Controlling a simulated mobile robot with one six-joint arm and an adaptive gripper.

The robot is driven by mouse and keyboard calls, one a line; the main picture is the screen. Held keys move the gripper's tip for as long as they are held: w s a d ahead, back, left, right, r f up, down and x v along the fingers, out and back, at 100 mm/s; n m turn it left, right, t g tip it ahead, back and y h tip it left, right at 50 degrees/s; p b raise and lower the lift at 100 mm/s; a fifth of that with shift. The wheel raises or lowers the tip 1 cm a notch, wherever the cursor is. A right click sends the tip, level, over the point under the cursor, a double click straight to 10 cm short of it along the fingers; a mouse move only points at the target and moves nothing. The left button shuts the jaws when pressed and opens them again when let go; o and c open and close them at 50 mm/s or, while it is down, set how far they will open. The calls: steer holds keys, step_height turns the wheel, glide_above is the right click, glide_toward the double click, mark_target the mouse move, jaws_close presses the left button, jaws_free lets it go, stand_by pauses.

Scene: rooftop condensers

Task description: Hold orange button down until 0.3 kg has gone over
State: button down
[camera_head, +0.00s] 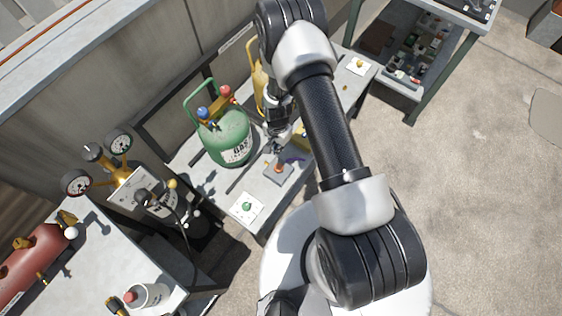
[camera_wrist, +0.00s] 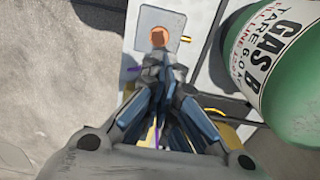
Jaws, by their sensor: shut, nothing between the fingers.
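The orange button (camera_head: 280,168) sits on a small grey box (camera_head: 273,177) on the bench. In the wrist view the orange button (camera_wrist: 158,35) shows on its pale plate (camera_wrist: 147,19), just beyond my fingertips. My gripper (camera_head: 277,148) is shut and empty, pointing down close by the button. In the wrist view the tips of my gripper (camera_wrist: 162,58) overlap the button's near edge; I cannot tell whether they touch it. The green cylinder (camera_head: 231,143), lettered GAS B, stands to the left with red and blue valve knobs. No weight reading is legible.
A yellow cylinder (camera_head: 259,80) stands behind my gripper. A white card with a green knob (camera_head: 246,206) lies at the bench's near end. The gauge manifold (camera_head: 137,192) and a red cylinder (camera_head: 33,262) are at the left. Open concrete floor (camera_head: 470,200) is at right.

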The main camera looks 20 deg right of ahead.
mark_target(279, 168)
steer(key=shift+f, duration=0.15)
step_height(279, 168, down, 14)
steer(key=b, duration=0.4)
steer(key=shift+s, duration=0.1)
stand_by(0.4)
step_height(279, 168, down, 2)
steer(key=shift+b, duration=1.2)
steer(key=shift+s, duration=0.1)
stand_by(1.8)
